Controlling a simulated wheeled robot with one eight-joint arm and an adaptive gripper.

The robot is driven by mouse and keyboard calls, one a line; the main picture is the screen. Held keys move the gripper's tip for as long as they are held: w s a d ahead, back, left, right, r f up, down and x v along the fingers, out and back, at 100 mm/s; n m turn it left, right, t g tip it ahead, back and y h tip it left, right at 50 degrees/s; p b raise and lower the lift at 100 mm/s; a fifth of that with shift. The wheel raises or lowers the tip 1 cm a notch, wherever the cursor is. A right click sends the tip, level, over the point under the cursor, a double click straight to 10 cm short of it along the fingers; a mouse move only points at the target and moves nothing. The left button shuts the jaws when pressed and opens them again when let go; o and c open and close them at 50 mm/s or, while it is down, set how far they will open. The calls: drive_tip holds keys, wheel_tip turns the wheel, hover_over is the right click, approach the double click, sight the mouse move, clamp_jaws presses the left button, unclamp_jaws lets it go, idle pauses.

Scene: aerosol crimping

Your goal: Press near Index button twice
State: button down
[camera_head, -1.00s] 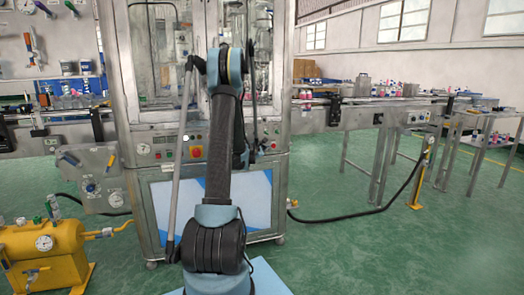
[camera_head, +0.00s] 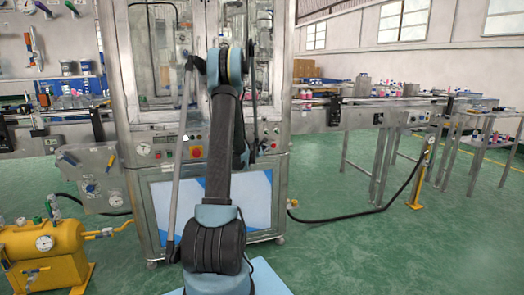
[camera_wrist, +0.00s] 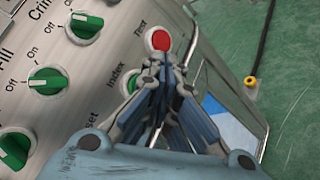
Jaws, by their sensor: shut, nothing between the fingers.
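The machine's control panel (camera_wrist: 75,110) fills the left of the wrist view. A green button (camera_wrist: 131,83) by the word "Index" shows at the edge of my gripper and is partly hidden by a finger. A red button (camera_wrist: 158,40) sits above it, near the word "Test". My gripper (camera_wrist: 160,66) is shut and empty. Its fingertips appear between the red button and the green one; contact with either cannot be told. In the head view my arm blocks the gripper and the Index button.
Green On/Off knobs (camera_wrist: 47,80) stand out from the panel on the left. The machine cabinet (camera_head: 135,110) is in front of me. A yellow tank (camera_head: 45,255) stands at lower left, and a conveyor (camera_head: 330,115) runs to the right. Green floor is open at right.

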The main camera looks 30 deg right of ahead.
drive_tip(key=shift+w+d+r, duration=0.1)
drive_tip(key=shift+w+d, duration=0.1)
drive_tip(key=shift+w, duration=0.6)
idle(0.9)
drive_tip(key=shift+s, duration=0.1)
drive_tip(key=shift+s+a, duration=0.2)
drive_tip(key=shift+s, duration=0.6)
drive_tip(key=s, duration=0.2)
drive_tip(key=s+a, duration=0.1)
drive_tip(key=s, duration=0.1)
drive_tip(key=shift+s+a, duration=0.1)
drive_tip(key=shift+s, duration=0.25)
idle(1.0)
